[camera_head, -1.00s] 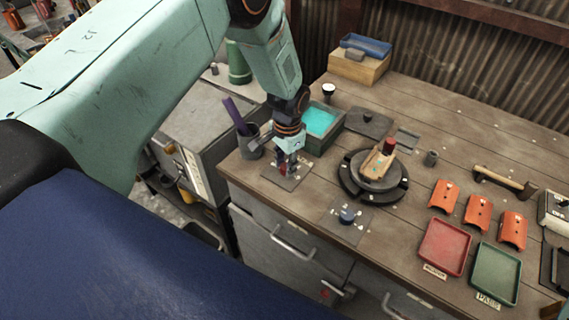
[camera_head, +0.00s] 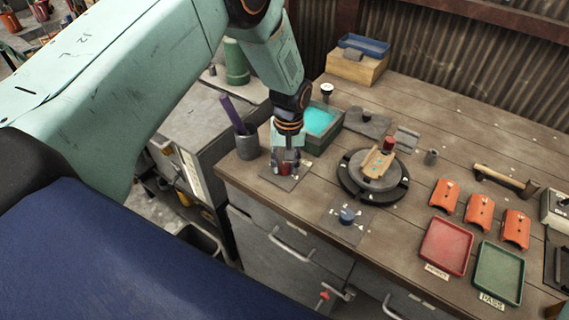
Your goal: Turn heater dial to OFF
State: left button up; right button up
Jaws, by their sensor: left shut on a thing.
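A dial with red on it (camera_head: 284,168) stands on a square grey plate (camera_head: 272,178) near the left front of the bench; it looks like the heater dial. My left gripper (camera_head: 285,170) points straight down over this plate and is shut on the dial. The fingers hide much of the dial, so I cannot read its pointer or markings. My right gripper is not in view.
A tank of cyan liquid (camera_head: 320,122) stands close behind the gripper. A grey cup with a purple stick (camera_head: 247,146) is close on its left. A round turntable (camera_head: 350,185) carries a tan part. Red and green trays (camera_head: 447,247) lie at the right front.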

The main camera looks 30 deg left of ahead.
aim_at(287, 165)
pick_arm(q)
jog(key=n, duration=0.4)
jog(key=shift+w+n, duration=0.2)
jog(key=shift+n, duration=1.9)
jog(key=o, duration=1.2)
jog(key=shift+a, duration=0.1)
jog(key=shift+c, duration=0.2)
notch_tip(287, 165, up, 12)
jog(key=shift+w, duration=0.35)
jog(key=shift+s+d+f, duration=0.1)
jog(key=shift+d, duration=0.1)
